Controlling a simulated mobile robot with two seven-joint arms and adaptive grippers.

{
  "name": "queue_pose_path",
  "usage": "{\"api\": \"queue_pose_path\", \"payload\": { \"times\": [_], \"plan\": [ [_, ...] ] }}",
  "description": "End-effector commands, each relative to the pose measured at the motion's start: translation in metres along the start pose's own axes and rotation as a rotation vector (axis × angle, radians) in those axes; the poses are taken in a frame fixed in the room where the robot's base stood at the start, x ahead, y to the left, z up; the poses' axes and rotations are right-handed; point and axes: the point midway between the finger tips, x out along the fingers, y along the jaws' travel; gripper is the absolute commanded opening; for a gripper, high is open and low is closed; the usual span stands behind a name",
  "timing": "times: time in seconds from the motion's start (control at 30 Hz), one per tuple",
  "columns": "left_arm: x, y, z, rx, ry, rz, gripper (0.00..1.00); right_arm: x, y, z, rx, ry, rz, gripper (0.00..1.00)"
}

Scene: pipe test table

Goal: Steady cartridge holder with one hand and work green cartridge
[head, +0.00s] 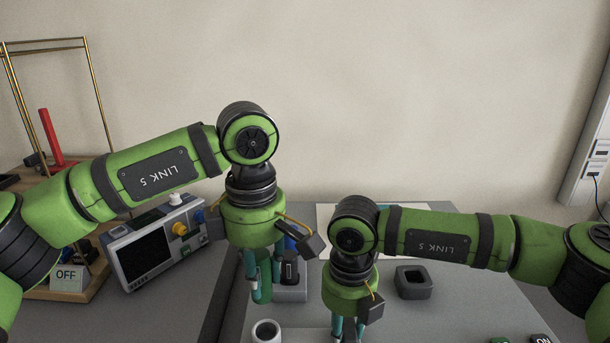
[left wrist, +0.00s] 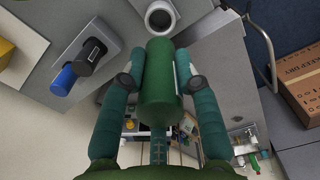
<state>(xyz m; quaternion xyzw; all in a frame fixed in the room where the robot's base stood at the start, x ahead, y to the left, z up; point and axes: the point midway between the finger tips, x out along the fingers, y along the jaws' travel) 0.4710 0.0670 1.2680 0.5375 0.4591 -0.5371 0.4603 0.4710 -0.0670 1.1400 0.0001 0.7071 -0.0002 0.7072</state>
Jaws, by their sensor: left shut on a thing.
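The green cartridge (left wrist: 158,95) is between the two teal fingers of my left gripper (left wrist: 160,58), which is shut on it. In the head view the green cartridge (head: 263,291) hangs roughly upright below my left gripper (head: 264,272). A pale grey block, which looks like the cartridge holder (head: 293,296), stands just right of it. A black cartridge (head: 289,270) and a blue cartridge (head: 290,244) stand at this block; they also show in the left wrist view. My right gripper (head: 348,329) points down right of the block; its fingertips are cut off by the lower edge.
A pale round open-topped cup or socket (head: 266,331) stands near the front. A dark square ring-shaped block (head: 413,283) lies right of my right gripper. An instrument with a dark screen (head: 146,257) and an OFF sign (head: 67,278) are at left.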

Motion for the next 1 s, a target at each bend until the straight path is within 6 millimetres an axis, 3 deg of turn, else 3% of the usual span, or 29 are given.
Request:
{"api": "queue_pose_path", "payload": {
  "times": [0.43,0.47,0.5,0.53,0.87,1.0],
  "plan": [
    [-0.009,0.000,0.000,0.000,0.001,0.000,0.00,0.000,0.000,0.000,0.000,0.000,0.000,0.02],
    [-0.009,0.000,0.000,0.000,0.001,0.000,0.00,0.000,0.000,0.000,0.000,0.000,0.000,0.45],
    [-0.009,0.000,0.000,0.000,0.001,0.000,0.00,0.000,0.000,0.000,0.000,0.000,0.000,0.61],
    [-0.009,0.000,0.000,0.000,0.000,0.000,0.00,0.000,0.000,0.000,0.000,0.000,0.000,0.64],
    [-0.009,0.000,0.000,0.000,0.000,0.000,0.00,-0.001,0.000,0.000,0.000,0.000,0.000,0.64],
    [-0.009,0.000,0.000,0.000,0.000,0.000,0.00,-0.014,0.000,0.001,0.001,-0.003,0.001,0.64]
  ]
}}
